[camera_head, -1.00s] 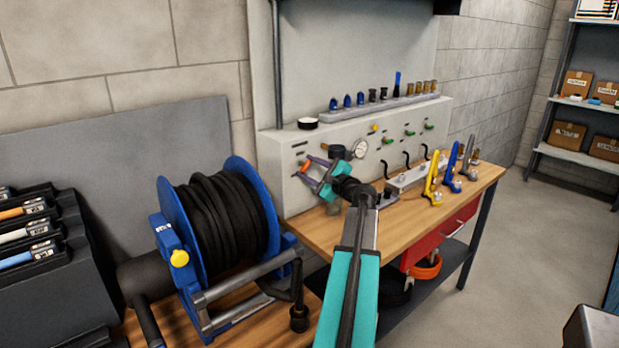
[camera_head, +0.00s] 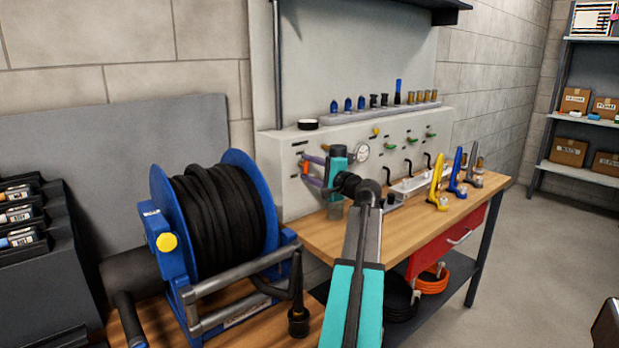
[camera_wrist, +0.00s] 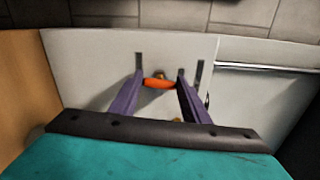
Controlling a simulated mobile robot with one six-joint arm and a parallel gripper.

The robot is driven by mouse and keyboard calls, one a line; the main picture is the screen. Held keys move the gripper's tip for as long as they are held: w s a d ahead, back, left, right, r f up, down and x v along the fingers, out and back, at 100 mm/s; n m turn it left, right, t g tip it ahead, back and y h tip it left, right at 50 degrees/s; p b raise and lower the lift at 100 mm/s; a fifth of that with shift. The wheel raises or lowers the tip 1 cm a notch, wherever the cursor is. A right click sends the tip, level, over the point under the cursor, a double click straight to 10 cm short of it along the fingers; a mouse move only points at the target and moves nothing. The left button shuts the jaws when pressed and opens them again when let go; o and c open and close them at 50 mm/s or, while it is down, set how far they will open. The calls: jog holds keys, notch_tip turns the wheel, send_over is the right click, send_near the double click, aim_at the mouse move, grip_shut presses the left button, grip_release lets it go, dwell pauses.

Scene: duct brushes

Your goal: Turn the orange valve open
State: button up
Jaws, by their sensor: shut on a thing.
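The orange valve (camera_head: 305,168) is a small handle on the front of the pale panel box, towards its left end. My gripper (camera_head: 308,170) reaches it from the right, with its purple fingers on either side of the handle. In the wrist view the orange handle (camera_wrist: 158,84) spans the gap between the two fingertips, and my gripper (camera_wrist: 160,80) is shut on it. A brass fitting shows just behind the handle. The fingers partly hide the valve in the head view.
A round gauge (camera_head: 361,152) and green-handled valves (camera_head: 431,135) are to the right on the panel (camera_head: 285,150). Yellow (camera_head: 436,182) and blue (camera_head: 457,170) tools stand on the bench. A blue hose reel (camera_head: 160,222) is close on the left.

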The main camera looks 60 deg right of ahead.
jog(key=shift+n+b, duration=0.55)
jog(key=shift+n, duration=0.15)
jog(key=o, duration=1)
jog(key=shift+o, duration=0.2)
jog(key=shift+s, duration=0.1)
jog(key=v, duration=1.3)
jog(key=shift+s+a, duration=0.2)
jog(key=shift+s, duration=0.1)
